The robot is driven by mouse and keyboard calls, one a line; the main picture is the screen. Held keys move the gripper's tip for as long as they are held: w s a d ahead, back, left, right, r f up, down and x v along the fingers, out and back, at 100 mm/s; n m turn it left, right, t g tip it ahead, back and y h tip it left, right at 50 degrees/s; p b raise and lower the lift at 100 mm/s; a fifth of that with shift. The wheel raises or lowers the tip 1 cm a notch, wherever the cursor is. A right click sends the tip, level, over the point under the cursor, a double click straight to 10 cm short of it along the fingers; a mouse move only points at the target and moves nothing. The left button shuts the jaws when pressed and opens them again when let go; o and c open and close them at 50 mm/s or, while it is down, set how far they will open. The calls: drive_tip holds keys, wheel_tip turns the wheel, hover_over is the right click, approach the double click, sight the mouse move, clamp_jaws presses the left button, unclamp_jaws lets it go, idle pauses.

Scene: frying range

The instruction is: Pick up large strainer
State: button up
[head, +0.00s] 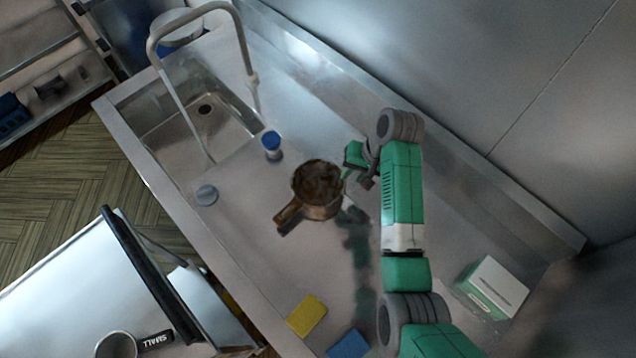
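A brown, round, deep vessel with a thick handle (318,187) stands on the steel counter, its handle pointing down and to the left. It appears to be the large strainer, but I cannot read a label on it. My gripper (347,177) is just to the right of its rim, at the end of my green and grey arm. I cannot tell whether the fingers touch the rim or how far apart they are. A smaller round piece with a black handle marked "SMALL" (118,345) lies at the lower left, on another steel surface.
A sink (195,125) with a tall tap (243,45) is at the upper left. A blue-capped container (272,145) and a grey round piece (206,195) stand nearby. A yellow sponge (307,316), a blue sponge (348,344) and a green-white box (492,287) lie lower down.

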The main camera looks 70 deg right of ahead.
sight(342, 186)
drive_tip(key=x, duration=0.7)
drive_tip(key=shift+w+a+f, duration=0.2)
drive_tip(key=shift+w+f, duration=0.05)
drive_tip(key=shift+w, duration=0.05)
drive_tip(key=shift+c, duration=0.5)
clamp_jaws()
